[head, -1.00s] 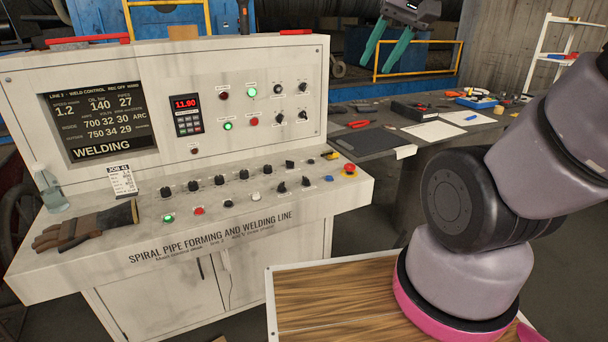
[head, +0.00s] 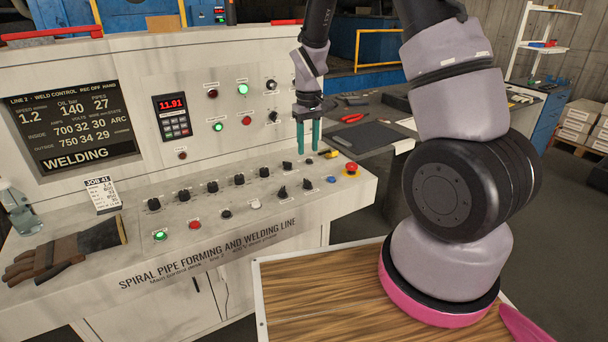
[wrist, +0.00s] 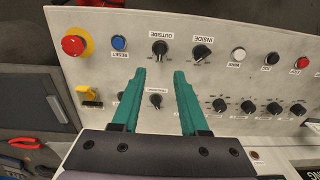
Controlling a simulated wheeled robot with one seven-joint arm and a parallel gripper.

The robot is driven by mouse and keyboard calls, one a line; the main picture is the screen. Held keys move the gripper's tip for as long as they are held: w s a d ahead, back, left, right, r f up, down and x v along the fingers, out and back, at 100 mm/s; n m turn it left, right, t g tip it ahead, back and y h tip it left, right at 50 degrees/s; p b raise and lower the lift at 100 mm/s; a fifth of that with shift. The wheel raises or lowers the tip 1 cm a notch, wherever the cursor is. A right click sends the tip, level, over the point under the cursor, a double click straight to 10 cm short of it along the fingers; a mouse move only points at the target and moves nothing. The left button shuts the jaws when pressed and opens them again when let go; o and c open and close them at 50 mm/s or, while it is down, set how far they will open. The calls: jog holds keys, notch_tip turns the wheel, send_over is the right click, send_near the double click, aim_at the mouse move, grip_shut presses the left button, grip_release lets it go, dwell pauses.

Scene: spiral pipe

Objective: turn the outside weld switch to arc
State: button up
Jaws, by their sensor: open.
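The outside weld switch (wrist: 159,47) is a black rotary knob labelled OUTSIDE on the pale desk, between the blue reset button (wrist: 119,43) and the inside switch (wrist: 201,53). Its pointer setting is too small to read surely. In the head view, the outside switch (head: 308,184) is near the desk's right end. My gripper (head: 308,150) is open and empty, its green fingers pointing down over the desk, behind the switch. In the wrist view, my gripper's tips (wrist: 160,72) lie on either side of the switch's line but short of it. Their height above the desk is unclear.
A red emergency button (head: 350,168) on yellow stands right of the blue button. A row of black knobs (head: 212,187) lies behind the front row. The screen (head: 72,127) reads WELDING, with ARC on the inside row. A glove (head: 65,252) lies at left.

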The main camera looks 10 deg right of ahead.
aim_at(307, 180)
notch_tip(307, 180, down, 11)
jog(key=shift+f, duration=0.1)
dwell(0.4)
grip_shut()
